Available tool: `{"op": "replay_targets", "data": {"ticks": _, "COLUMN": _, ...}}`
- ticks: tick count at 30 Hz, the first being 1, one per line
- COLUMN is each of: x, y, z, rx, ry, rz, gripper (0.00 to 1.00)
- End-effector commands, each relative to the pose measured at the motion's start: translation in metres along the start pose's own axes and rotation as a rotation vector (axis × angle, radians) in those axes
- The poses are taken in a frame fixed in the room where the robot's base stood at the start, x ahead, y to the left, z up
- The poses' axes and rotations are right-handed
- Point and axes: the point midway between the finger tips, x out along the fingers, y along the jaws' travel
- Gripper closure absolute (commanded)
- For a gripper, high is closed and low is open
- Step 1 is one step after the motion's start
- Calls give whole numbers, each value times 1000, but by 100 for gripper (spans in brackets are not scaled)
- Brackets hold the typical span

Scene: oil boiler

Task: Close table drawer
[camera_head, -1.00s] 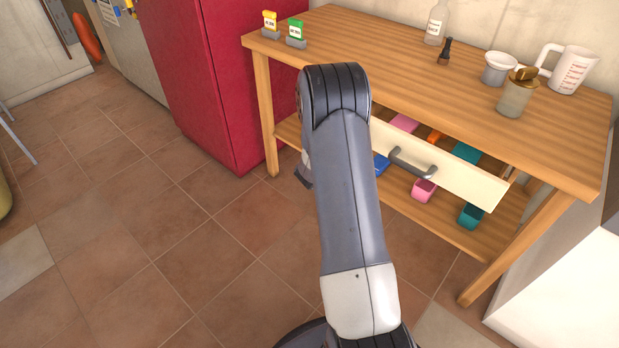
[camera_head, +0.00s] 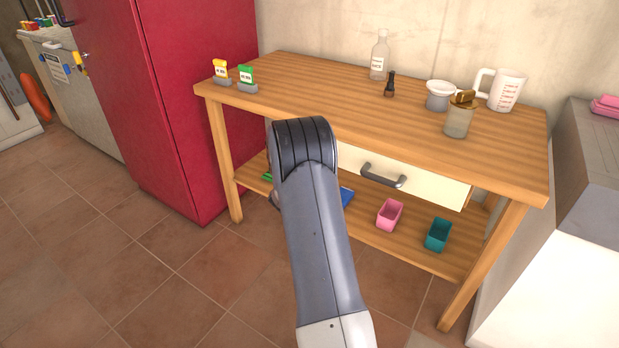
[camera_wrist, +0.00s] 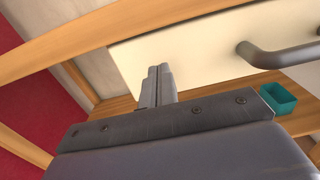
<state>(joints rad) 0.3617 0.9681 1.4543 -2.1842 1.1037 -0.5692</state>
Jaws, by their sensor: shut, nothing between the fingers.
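The wooden table (camera_head: 400,125) stands against the wall, with a cream drawer front (camera_head: 430,183) under its top and a grey bar handle (camera_head: 383,175) on it. The drawer front sits near the table's front edge, and no drawer interior shows; I cannot tell whether it is fully flush. In the wrist view the cream front (camera_wrist: 205,55) lies ahead of my gripper (camera_wrist: 157,72), with the handle (camera_wrist: 275,54) to the right. My gripper is shut and empty, its fingertips at the front's left part; contact cannot be told. In the head view my arm hides the gripper.
A pink bin (camera_head: 390,215) and a teal bin (camera_head: 438,235) stand on the lower shelf. A bottle (camera_head: 379,56), a jar (camera_head: 459,117) and a measuring jug (camera_head: 505,90) stand on top. A red cabinet (camera_head: 180,100) is left; floor before it is free.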

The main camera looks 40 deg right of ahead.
Motion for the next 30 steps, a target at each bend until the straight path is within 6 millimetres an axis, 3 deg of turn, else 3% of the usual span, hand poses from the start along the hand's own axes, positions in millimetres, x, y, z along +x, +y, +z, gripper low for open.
{"op": "replay_targets", "data": {"ticks": 2, "x": -15, "y": 7, "z": 0, "rx": -1, "ry": 0, "rz": 3, "gripper": 100}}
{"op": "replay_targets", "data": {"ticks": 9, "x": -71, "y": 6, "z": 1, "rx": -2, "ry": 1, "rz": 4, "gripper": 100}}
{"op": "replay_targets", "data": {"ticks": 15, "x": -99, "y": 5, "z": 1, "rx": -1, "ry": 0, "rz": 1, "gripper": 100}}
{"op": "replay_targets", "data": {"ticks": 30, "x": -108, "y": 5, "z": 0, "rx": 0, "ry": -1, "rz": -2, "gripper": 100}}
